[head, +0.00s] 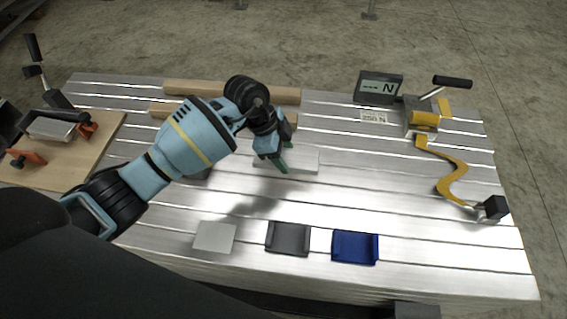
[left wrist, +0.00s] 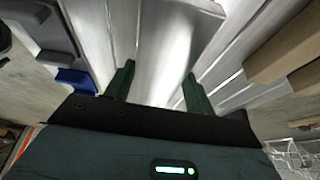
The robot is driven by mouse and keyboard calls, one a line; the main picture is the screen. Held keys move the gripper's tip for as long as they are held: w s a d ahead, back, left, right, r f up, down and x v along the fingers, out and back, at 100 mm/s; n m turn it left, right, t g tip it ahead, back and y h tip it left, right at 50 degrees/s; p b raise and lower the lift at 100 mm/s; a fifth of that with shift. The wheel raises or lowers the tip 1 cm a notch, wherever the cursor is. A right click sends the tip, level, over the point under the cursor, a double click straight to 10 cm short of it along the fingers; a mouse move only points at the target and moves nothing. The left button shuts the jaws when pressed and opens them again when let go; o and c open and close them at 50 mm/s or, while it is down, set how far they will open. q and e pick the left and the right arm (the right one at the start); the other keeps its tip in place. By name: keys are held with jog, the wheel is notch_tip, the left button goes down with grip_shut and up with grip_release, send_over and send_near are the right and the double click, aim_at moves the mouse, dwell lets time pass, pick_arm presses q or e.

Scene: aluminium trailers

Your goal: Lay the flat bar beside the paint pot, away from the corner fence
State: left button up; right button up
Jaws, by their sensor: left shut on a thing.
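My left gripper (head: 275,159) is over the middle of the slotted metal table. It is shut on the flat bar (head: 303,159), a pale grey metal strip, which also shows between the green fingers in the left wrist view (left wrist: 166,50). I cannot tell how far the bar is above the table. No paint pot is plainly recognisable; a dark thing (head: 201,174) is mostly hidden behind my left arm. I cannot tell which thing is the corner fence. A dark grey tray-like piece (head: 288,238) and a blue one (head: 355,247) stand near the front edge. My right gripper is out of view.
A light square plate (head: 214,236) lies at the front. Wooden strips (head: 180,87) lie at the back. A wooden board with clamps (head: 60,150) is at the left. A display box (head: 379,87), a yellow crank device (head: 422,117) and a wavy yellow piece (head: 450,172) occupy the right.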

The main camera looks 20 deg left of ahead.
pick_arm(q)
notch_tip(320, 180, down, 5)
jog(key=shift+r+b, duration=0.2)
jog(key=shift+b, duration=0.6)
jog(key=shift+f, duration=0.15)
jog(key=o, duration=1.4)
jog(key=p+v, duration=0.4)
jog(key=v, duration=0.8)
